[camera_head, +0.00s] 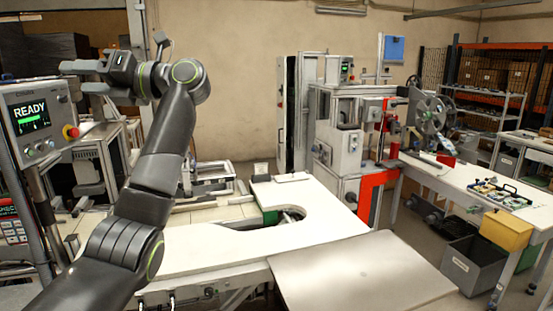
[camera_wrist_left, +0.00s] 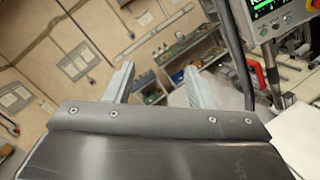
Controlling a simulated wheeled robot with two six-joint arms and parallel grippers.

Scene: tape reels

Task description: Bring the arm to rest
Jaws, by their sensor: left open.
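My left arm (camera_head: 155,175) rises from the lower left in the head view and is bent at the top. My left gripper (camera_head: 80,77) is raised high at the upper left, its fingers pointing left, near the screen panel. The gripper is open and nothing shows between its fingers. In the left wrist view the two pale fingers (camera_wrist_left: 160,86) stand apart, with shelving and wall behind them. My right gripper is in neither view.
A control panel (camera_head: 37,110) reading READY, with a red button, stands at the left close to the gripper. A white worktable (camera_head: 230,255) lies in front. A reel machine (camera_head: 350,130) and a long bench (camera_head: 480,185) stand to the right. A grey bin (camera_head: 470,265) is on the floor.

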